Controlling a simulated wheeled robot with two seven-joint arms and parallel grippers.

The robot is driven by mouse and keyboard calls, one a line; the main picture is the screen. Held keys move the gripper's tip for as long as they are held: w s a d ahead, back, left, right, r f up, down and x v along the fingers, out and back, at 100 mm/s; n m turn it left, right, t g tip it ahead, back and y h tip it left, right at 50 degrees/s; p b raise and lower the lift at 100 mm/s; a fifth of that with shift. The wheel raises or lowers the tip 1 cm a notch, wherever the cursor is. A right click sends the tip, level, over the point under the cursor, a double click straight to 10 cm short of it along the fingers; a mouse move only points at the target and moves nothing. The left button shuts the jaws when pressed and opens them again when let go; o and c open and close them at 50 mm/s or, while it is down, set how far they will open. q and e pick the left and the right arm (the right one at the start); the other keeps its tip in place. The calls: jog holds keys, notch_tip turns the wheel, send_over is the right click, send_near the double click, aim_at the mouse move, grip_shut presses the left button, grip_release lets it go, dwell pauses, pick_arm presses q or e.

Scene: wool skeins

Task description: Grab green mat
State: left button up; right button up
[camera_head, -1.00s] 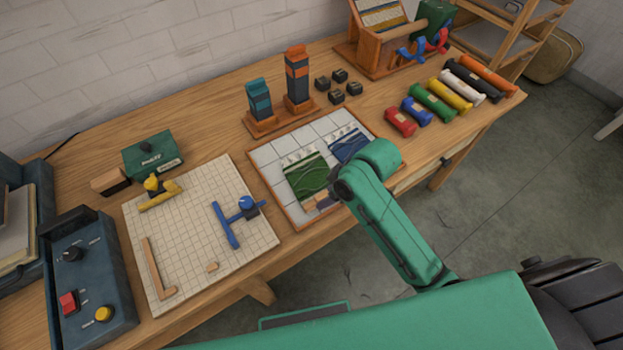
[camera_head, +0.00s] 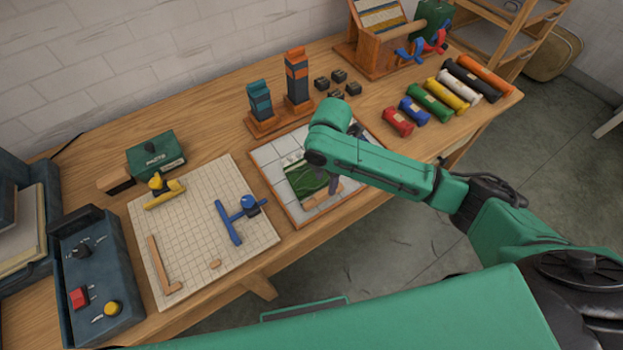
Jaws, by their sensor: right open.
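The green mat (camera_head: 306,181) lies on the white tiled board with a wooden rim (camera_head: 276,187), near the table's front edge. It has a darker green wavy pattern, and its right part is covered by my right gripper. My right gripper (camera_head: 333,187) hangs below the green wrist, over the right side of the green mat. The arm hides much of it; it is open, and I cannot tell whether it touches the mat. The blue mat that lay beside the green one is hidden behind my arm. My left gripper is not in view.
A gridded board (camera_head: 203,235) with blue and yellow tools lies to the left. Two stacked towers (camera_head: 297,78) and several black blocks (camera_head: 338,76) stand behind the tiled board. Coloured rolls (camera_head: 430,102) lie at the right. A control box (camera_head: 95,275) stands front left.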

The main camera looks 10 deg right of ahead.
aim_at(324, 192)
notch_tip(324, 192, down, 4)
jog(key=shift+a+f+p, duration=0.1)
jog(key=shift+f+p, duration=0.15)
jog(key=shift+p, duration=0.35)
jog(key=shift+f, duration=0.35)
grip_shut()
jog(key=shift+r, duration=0.1)
